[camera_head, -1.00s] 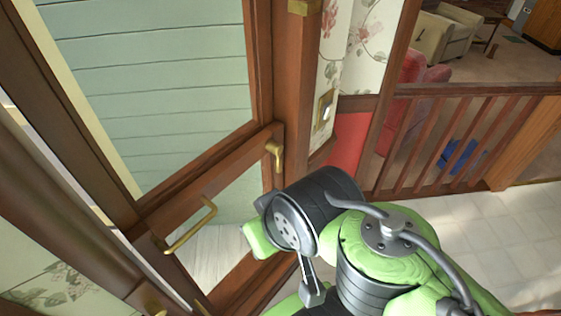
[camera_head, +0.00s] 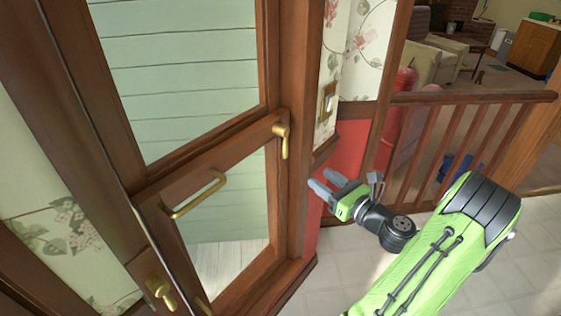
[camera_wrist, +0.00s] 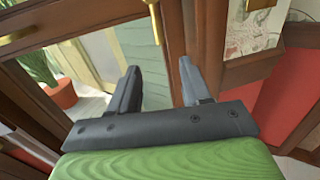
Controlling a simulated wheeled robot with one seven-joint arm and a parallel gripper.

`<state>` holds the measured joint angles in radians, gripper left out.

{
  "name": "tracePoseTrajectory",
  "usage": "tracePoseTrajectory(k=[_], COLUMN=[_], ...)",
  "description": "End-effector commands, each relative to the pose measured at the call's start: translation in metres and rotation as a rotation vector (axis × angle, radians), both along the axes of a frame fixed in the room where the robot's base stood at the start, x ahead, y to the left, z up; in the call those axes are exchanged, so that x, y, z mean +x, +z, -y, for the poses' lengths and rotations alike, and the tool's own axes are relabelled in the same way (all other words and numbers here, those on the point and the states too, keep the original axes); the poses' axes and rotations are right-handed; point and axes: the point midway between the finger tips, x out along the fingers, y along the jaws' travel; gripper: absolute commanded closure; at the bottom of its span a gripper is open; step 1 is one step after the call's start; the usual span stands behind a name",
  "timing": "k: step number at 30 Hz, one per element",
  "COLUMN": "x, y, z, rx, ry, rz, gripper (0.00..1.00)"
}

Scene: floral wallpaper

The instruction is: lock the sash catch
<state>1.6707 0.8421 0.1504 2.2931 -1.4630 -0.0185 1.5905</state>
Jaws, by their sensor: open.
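A brass catch (camera_head: 282,140) with a lever hanging down is on the right side of the brown wooden sash frame (camera_head: 215,157); I take it to be the sash catch. It also shows at the top of the wrist view (camera_wrist: 154,22), beyond the fingers. My gripper (camera_head: 326,183) is open and empty, below and to the right of the catch and apart from it. In the wrist view my gripper's (camera_wrist: 158,70) two grey fingers are spread, with the catch's lever above the gap between them.
A brass bar handle (camera_head: 197,197) crosses the sash, and another brass handle (camera_head: 163,293) is at lower left. A wall switch (camera_head: 328,102) is right of the frame. A wooden railing (camera_head: 470,97) stands at the right. Pale tiled floor lies below.

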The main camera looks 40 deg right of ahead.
Motion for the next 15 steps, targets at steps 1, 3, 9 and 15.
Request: tracePoseTrajectory(k=[1,3,9,15], x=[0.009,0.024,0.076,0.124], y=[0.001,0.001,0.002,0.002], z=[-0.002,-0.003,-0.003,-0.002], rx=[-0.005,-0.007,-0.01,-0.01], ry=[0.009,0.012,0.013,0.013], rz=[-0.001,-0.001,-0.001,-0.001], gripper=[0.52,0.52,0.52,0.52])
